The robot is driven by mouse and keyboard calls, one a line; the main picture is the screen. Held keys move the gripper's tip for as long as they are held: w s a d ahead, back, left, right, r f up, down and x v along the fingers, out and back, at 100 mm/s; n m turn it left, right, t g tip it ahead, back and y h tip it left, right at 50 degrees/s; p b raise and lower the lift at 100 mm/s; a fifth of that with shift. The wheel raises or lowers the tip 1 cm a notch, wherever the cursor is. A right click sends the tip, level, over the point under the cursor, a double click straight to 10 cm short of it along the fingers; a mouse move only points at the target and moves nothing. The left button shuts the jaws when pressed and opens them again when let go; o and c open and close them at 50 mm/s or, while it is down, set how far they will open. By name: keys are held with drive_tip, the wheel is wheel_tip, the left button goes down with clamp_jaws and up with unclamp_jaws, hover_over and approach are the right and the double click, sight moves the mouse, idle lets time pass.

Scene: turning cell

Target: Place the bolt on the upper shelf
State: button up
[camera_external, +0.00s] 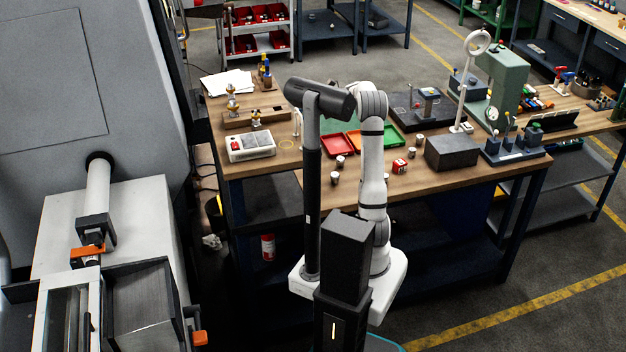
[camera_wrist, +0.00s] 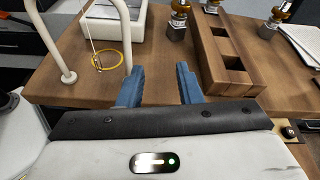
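I cannot pick out the bolt for certain in either view. My gripper (camera_wrist: 157,88) is open and empty in the wrist view. Its two blue fingers are apart over the near edge of the wooden bench top (camera_wrist: 160,65). In the external view the fingers are hidden behind my arm. I cannot tell which surface is the upper shelf. Small cylindrical parts (camera_external: 334,177) stand on the bench near the green and red trays, too small to identify. A small brass-and-dark part (camera_wrist: 289,131) shows at the right of the wrist view, partly cut off.
A slotted wooden block (camera_wrist: 213,55), brass-topped holders (camera_wrist: 178,22), a white box (camera_wrist: 108,22) and a yellow ring (camera_wrist: 108,61) are on the bench. A white bent-tube stand (camera_wrist: 68,77) rises close left of the fingers. A red-bin rack (camera_external: 256,40) stands behind.

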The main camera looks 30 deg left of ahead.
drive_tip(key=s+d+f+n+t+h, duration=0.2)
drive_tip(key=d+f+t+h, duration=0.1)
drive_tip(key=d, duration=1)
drive_tip(key=s+d+f+n+t+h, duration=0.2)
drive_tip(key=d+f+t+h, duration=0.2)
drive_tip(key=d, duration=1)
drive_tip(key=s+d+f+n+t+h, duration=0.3)
drive_tip(key=d+t, duration=0.3)
drive_tip(key=d, duration=0.8)
drive_tip(key=shift+d+f+t+h, duration=0.15)
drive_tip(key=shift+f+t+h, duration=0.1)
drive_tip(key=shift+t+h, duration=0.05)
